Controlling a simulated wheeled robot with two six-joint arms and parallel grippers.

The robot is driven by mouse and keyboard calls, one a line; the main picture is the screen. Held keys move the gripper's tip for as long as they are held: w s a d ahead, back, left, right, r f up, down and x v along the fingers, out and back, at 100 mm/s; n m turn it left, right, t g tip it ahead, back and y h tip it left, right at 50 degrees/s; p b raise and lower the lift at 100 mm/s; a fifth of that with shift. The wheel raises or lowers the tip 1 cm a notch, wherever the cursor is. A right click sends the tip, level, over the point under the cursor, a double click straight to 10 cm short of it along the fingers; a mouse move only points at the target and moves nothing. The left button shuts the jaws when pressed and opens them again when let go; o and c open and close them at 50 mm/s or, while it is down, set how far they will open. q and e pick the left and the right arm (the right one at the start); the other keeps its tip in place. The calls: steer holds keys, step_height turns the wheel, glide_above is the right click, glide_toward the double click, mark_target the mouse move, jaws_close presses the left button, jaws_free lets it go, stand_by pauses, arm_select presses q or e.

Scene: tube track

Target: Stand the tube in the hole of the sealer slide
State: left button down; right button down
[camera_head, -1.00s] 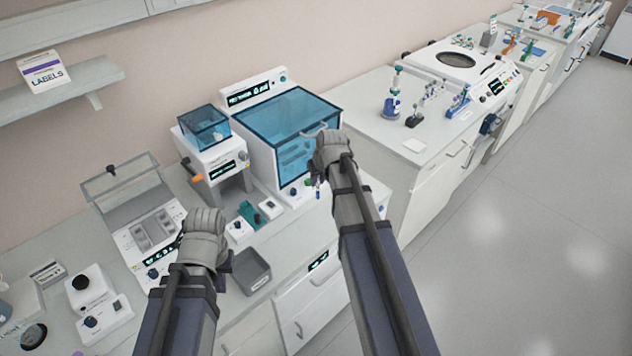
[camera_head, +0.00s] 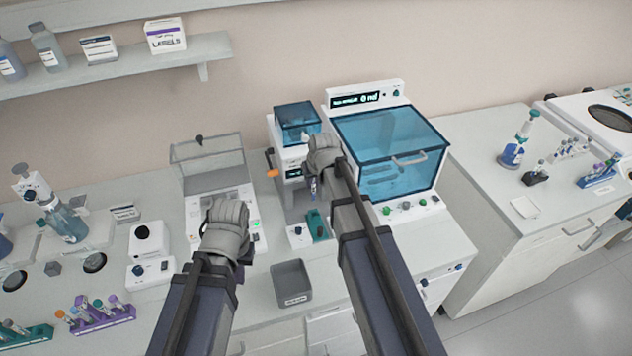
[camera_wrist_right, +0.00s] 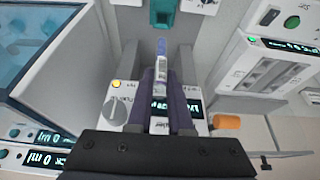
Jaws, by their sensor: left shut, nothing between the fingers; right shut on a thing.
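The sealer (camera_head: 292,157) has a blue clear top and an orange handle; it also shows in the right wrist view (camera_wrist_right: 196,102). Its teal slide (camera_head: 318,226) lies in front of it, and shows at the top of the right wrist view (camera_wrist_right: 163,14). The slide's hole cannot be made out. My right gripper (camera_head: 316,178) is shut on a slim, clear bluish tube (camera_wrist_right: 161,62). It holds the tube above the bench, in front of the sealer and apart from the slide. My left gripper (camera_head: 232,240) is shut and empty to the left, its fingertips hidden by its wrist.
A blue-lidded machine (camera_head: 390,150) stands right of the sealer. A clear-lidded device (camera_head: 212,180) is behind my left gripper. A dark grey bin (camera_head: 291,287) sits near the bench front. Tube racks (camera_head: 98,315) stand at the left.

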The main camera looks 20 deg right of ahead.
mark_target(315, 200)
arm_select(q)
steer(key=shift+f, duration=0.15)
arm_select(e)
steer(key=shift+f, duration=0.1)
